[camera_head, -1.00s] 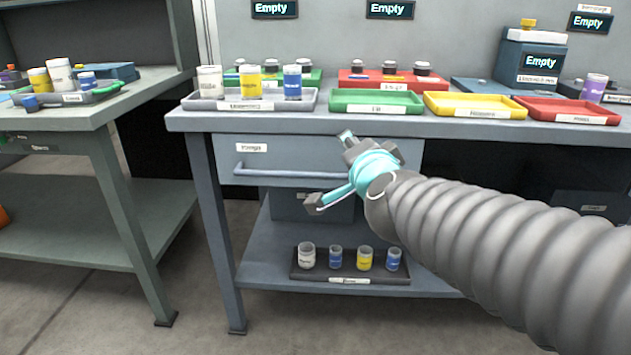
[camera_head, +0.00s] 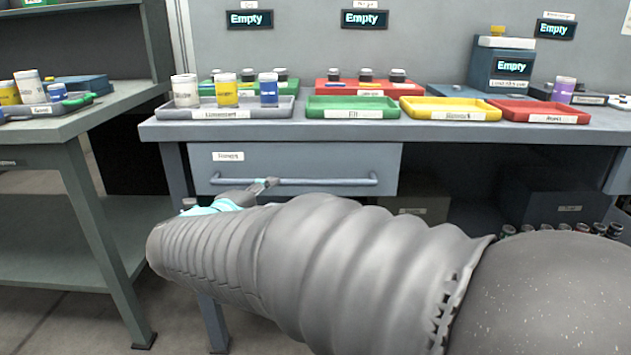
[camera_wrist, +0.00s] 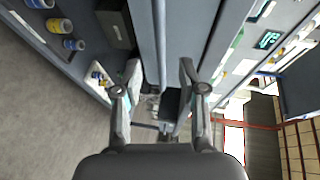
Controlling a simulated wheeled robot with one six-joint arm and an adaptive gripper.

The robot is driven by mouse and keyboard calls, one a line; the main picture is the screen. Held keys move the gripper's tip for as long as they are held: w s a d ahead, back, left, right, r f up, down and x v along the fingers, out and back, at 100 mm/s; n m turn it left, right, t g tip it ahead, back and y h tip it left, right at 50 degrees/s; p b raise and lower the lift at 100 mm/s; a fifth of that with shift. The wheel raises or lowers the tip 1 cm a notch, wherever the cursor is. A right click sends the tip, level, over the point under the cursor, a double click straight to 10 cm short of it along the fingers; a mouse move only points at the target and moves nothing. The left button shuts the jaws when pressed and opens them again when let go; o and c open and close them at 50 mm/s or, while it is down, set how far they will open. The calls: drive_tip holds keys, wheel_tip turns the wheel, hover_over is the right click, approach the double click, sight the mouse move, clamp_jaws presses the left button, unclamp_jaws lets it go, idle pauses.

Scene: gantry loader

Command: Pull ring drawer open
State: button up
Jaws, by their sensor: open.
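The ring drawer (camera_head: 305,160) is a grey-blue drawer under the bench top, with a small white label at its upper left, too blurred to read surely. Its front looks flush with the bench, shut. Its long horizontal bar handle (camera_head: 330,182) runs across the front. My gripper (camera_head: 266,184) is at the left half of the handle, and a finger overlaps the bar in this view. In the wrist view my gripper (camera_wrist: 159,68) is open, with a narrow bar-like strip running between the fingers. I cannot tell whether either finger touches the handle. My arm hides the area below the drawer.
The bench top holds a grey tray (camera_head: 160,114) with cups, a green tray (camera_head: 352,113), a yellow tray (camera_head: 450,114) and a red tray (camera_head: 540,118). Another bench (camera_head: 95,120) stands at the left. Cups (camera_wrist: 60,25) on the lower shelf show in the wrist view.

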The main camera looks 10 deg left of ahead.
sight(291, 184)
drive_tip(key=x, duration=1)
drive_tip(key=shift+w+f, duration=0.1)
drive_tip(key=shift+w, duration=0.05)
clamp_jaws()
